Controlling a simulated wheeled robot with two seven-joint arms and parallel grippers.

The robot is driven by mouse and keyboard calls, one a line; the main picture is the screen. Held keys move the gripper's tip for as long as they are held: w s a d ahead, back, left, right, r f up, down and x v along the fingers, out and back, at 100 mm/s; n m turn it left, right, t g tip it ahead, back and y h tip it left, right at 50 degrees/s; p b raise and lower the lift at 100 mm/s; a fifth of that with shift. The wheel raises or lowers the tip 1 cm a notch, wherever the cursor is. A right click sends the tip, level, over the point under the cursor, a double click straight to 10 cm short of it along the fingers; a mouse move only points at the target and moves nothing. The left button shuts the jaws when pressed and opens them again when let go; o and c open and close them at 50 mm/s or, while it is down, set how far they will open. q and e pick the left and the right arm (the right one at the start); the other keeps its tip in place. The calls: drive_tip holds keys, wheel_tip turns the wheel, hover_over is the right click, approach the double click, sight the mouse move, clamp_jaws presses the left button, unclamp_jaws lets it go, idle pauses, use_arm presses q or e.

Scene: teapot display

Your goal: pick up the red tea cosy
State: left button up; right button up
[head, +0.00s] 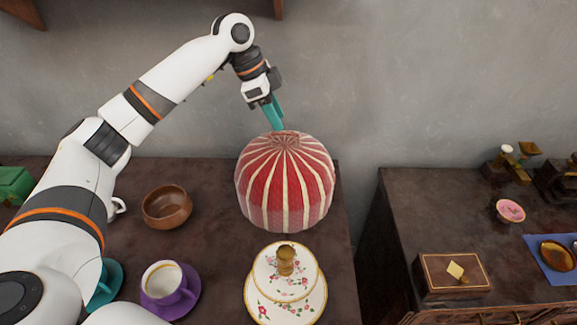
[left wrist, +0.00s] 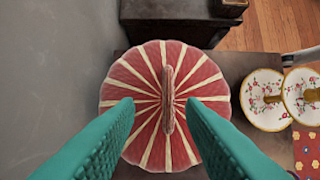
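The red tea cosy (head: 285,185), a dome with cream stripes, stands on the dark left table near its right edge. Its raised top ridge (left wrist: 168,88) shows in the left wrist view. My left gripper (head: 275,118) is above the top of the cosy, pointing down. In the left wrist view its two teal fingers (left wrist: 160,108) are spread apart, one on each side of the ridge, with nothing between them touching. Whether the fingertips are level with the ridge is hard to tell. My right gripper is not in view.
A wooden bowl (head: 167,207) and a purple cup (head: 165,284) are to the left. The wall is close behind. A gap separates the right table (head: 410,200), which holds a box (head: 452,273).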

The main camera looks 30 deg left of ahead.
sight(283, 132)
use_arm(q)
drive_tip(key=x, duration=0.3)
drive_tip(key=s+x, duration=0.1)
drive_tip(key=x, duration=0.1)
drive_tip(key=shift+w+d+f, duration=0.1)
drive_tip(key=shift+d+f, duration=0.1)
drive_tip(key=shift+d, duration=0.1)
clamp_jaws()
